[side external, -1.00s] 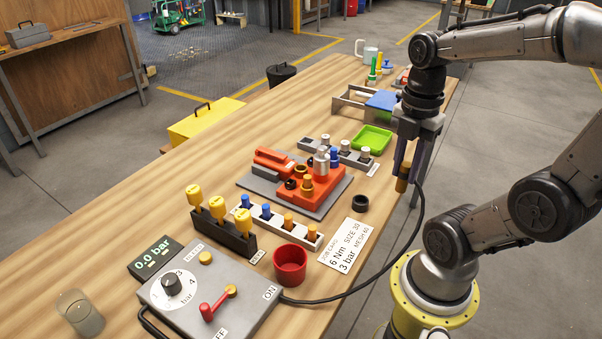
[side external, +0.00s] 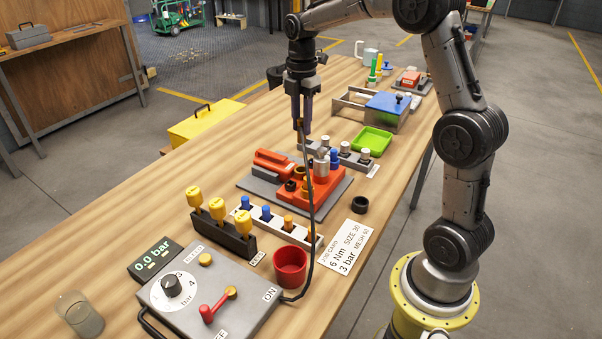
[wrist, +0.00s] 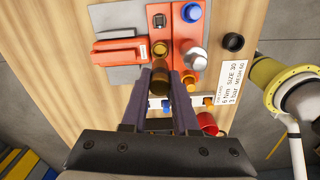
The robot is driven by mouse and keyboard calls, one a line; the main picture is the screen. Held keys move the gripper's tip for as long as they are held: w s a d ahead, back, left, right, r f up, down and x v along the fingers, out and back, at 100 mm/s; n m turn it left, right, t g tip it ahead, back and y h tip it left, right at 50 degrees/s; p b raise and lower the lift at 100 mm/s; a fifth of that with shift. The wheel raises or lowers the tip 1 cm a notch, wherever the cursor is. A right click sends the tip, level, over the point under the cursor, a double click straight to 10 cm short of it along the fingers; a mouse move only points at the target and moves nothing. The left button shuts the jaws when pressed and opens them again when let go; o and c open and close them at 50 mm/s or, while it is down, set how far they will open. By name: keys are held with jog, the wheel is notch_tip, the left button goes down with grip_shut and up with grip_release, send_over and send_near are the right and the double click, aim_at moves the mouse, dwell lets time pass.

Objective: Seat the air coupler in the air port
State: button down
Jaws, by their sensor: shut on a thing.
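My gripper (side external: 301,112) is shut on the brass air coupler (wrist: 160,76), which hangs between the fingers in the wrist view. In the side view the coupler (side external: 300,126) is small and partly hidden by the fingers and hose. It is held in the air above the back of the orange machine block (side external: 322,187), apart from it. A black hose (side external: 311,210) runs down from it to the control box. The block's top has a brass-ringed opening (wrist: 161,48), just beyond the coupler in the wrist view; I cannot tell for certain that this is the air port.
A silver cylinder (side external: 321,166), a blue-topped part (side external: 334,158) and a brass part (side external: 307,184) stand up from the block. Racks of plugs (side external: 277,222) and a red cup (side external: 290,265) are in front. A black ring (side external: 360,205) lies to the right.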

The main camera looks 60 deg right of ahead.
notch_tip(320, 180, down, 10)
jog(key=shift+a+f, duration=0.1)
jog(key=shift+a, duration=0.05)
dwell(0.3)
jog(key=shift+f, duration=0.1)
jog(key=c, duration=1)
grip_release()
jog(key=shift+o, duration=0.2)
notch_tip(320, 180, up, 12)
jog(key=shift+r, duration=0.15)
jog(key=s+a+r+m+t, duration=0.2)
jog(key=s+a+r+m, duration=0.1)
jog(key=s+a+m, duration=0.4)
jog(key=s+a+r+m+t, duration=0.2)
jog(key=s+a+r+m, duration=0.15)
jog(key=s+a, duration=0.45)
jog(key=s+f+m+t, duration=0.1)
jog(key=s+f+m, duration=0.3)
jog(key=s, duration=0.4)
jog(key=shift+s+m+t, duration=0.3)
jog(key=shift+m, duration=0.55)
